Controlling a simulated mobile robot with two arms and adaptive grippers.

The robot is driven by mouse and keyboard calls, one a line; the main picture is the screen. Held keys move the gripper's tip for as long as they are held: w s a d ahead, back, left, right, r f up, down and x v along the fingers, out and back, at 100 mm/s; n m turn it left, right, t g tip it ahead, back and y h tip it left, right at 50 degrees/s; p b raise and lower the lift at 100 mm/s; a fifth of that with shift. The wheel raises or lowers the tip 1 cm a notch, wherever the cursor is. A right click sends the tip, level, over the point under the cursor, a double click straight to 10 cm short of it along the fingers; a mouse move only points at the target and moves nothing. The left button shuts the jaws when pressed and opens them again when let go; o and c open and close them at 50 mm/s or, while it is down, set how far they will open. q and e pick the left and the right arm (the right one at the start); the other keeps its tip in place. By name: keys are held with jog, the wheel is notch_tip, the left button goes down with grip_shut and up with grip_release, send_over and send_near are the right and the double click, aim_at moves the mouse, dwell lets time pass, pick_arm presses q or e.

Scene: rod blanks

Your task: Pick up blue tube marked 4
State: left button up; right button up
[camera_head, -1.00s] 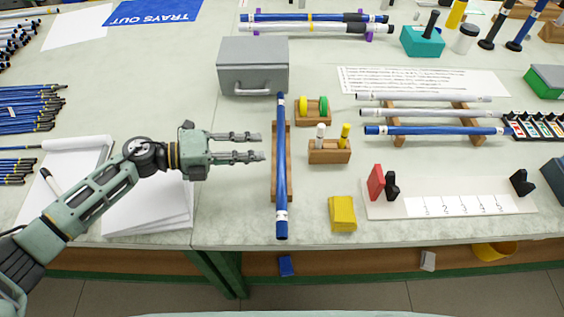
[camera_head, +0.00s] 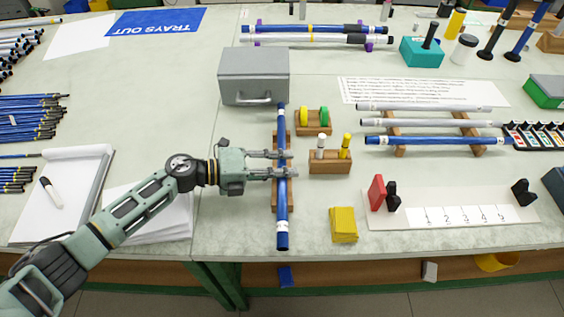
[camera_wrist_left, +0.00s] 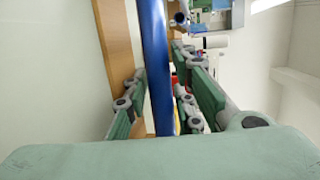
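A blue tube (camera_head: 282,217) with white bands lies lengthwise on a wooden holder (camera_head: 290,197) near the middle of the table. My left gripper (camera_head: 285,164) has its two fingers across the tube in the head view. In the left wrist view, the blue tube (camera_wrist_left: 157,60) runs between the spread fingers of my left gripper (camera_wrist_left: 163,100), with gaps visible beside it. Another blue tube (camera_head: 430,141) lies on the wooden rack at the right, and one more (camera_head: 315,28) at the back. I cannot read a 4 on any tube. My right gripper is not in view.
A grey metal box (camera_head: 253,70) stands close behind the tube. Small wooden blocks with pegs (camera_head: 330,163) and coloured rings (camera_head: 313,125) stand just right of it. A yellow block (camera_head: 343,225) lies front right. A numbered strip (camera_head: 460,215) lies farther right.

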pick_arm(q)
grip_shut()
